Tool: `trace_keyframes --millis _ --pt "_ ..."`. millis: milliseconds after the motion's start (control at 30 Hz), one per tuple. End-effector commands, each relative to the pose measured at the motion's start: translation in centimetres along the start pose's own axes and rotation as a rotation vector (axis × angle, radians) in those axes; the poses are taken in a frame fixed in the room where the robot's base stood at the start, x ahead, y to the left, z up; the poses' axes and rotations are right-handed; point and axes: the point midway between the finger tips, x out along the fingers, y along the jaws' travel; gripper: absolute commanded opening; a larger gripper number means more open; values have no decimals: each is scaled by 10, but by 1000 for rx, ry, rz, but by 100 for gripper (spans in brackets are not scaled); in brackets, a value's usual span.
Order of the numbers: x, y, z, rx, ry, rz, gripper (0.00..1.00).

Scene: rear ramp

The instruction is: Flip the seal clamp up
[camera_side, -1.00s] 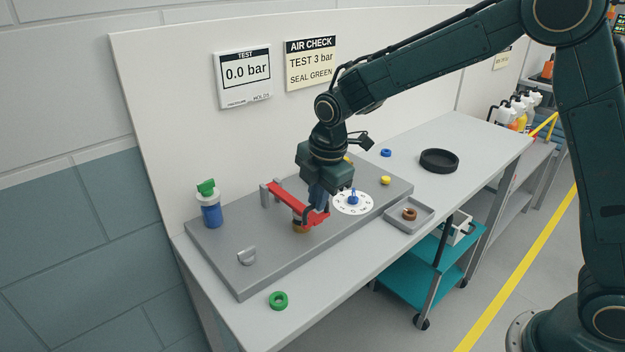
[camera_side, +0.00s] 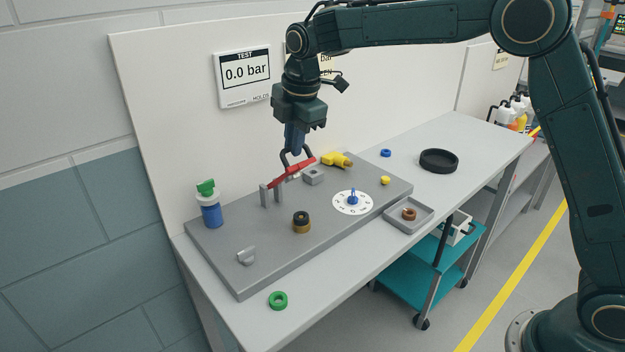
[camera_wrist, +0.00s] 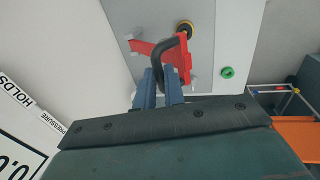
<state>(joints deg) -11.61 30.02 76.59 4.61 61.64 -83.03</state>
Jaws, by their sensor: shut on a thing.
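The red seal clamp (camera_side: 290,173) is hinged at two grey posts (camera_side: 265,195) on the grey plate. It is raised off the plate, with its free end up. My gripper (camera_side: 295,151) is shut on the clamp by its black handle, above the plate. In the wrist view, the black handle (camera_wrist: 171,42) loops over my blue fingers (camera_wrist: 163,77), in front of the red clamp (camera_wrist: 146,47). The fingers partly hide the hold. A brass fitting with a black top (camera_side: 301,222) stands uncovered on the plate; it also shows in the wrist view (camera_wrist: 184,28).
A wall gauge (camera_side: 243,76) reads 0.0 bar. A green ring (camera_side: 278,300) and a tray (camera_side: 424,215) lie on the bench.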

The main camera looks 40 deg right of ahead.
Motion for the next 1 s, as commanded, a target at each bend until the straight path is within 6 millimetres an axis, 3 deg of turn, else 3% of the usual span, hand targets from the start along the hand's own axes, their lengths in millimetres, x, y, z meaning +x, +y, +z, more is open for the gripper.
trace_keyframes --millis 33,400,1000 --pt "7 6 1 7 -3 -5 0" --pt "0 38 2 7 -4 -12 0" --pt "-2 72 2 8 -5 -15 0"
